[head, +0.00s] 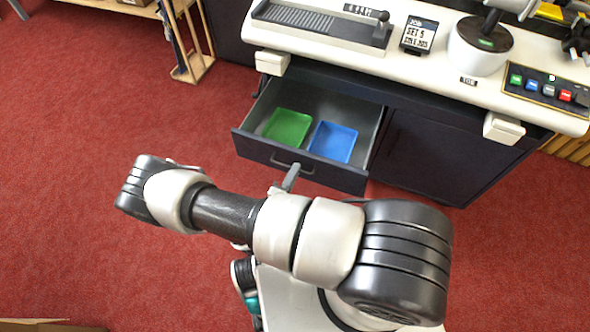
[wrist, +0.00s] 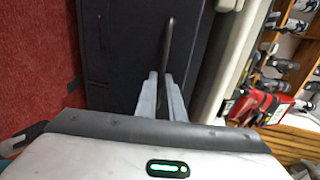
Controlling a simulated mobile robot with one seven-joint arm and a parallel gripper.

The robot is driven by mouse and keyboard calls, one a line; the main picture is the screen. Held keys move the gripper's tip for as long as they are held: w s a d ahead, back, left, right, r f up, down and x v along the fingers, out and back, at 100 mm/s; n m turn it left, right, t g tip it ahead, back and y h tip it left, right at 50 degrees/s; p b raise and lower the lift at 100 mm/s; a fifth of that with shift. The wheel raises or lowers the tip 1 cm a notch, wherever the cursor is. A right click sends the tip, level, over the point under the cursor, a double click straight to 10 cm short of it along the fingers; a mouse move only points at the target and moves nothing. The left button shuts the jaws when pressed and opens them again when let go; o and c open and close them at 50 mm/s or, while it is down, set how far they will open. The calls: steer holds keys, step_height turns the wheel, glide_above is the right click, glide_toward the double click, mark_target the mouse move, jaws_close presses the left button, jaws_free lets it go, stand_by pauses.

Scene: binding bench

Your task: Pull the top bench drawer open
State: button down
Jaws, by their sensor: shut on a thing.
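The top bench drawer (head: 268,154) is dark and stands well open, with its grey inside showing. Its bar handle (head: 280,163) is on the front panel. The handle also shows in the wrist view (wrist: 168,38), where it runs up from between the fingers. My gripper (wrist: 163,88) is shut on the handle. In the head view only part of my gripper (head: 292,174) shows at the handle; my arm hides the rest. A green tray (head: 288,127) and a blue tray (head: 333,142) lie inside the drawer.
The white bench top (head: 385,65) above carries a slotted machine, a small sign (head: 419,36), a white stand and a button panel (head: 545,88). A dark cabinet door (head: 430,150) is right of the drawer. Red floor (head: 90,110) is clear to the left. A wooden rack (head: 190,70) stands behind.

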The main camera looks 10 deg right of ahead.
steer(key=c, duration=1.9)
jaws_free()
steer(key=shift+o, duration=0.2)
steer(key=p+v, duration=0.2)
steer(key=v, duration=1.5)
steer(key=shift+s, duration=0.15)
steer(key=shift+a+r, duration=0.1)
steer(key=shift+a, duration=0.05)
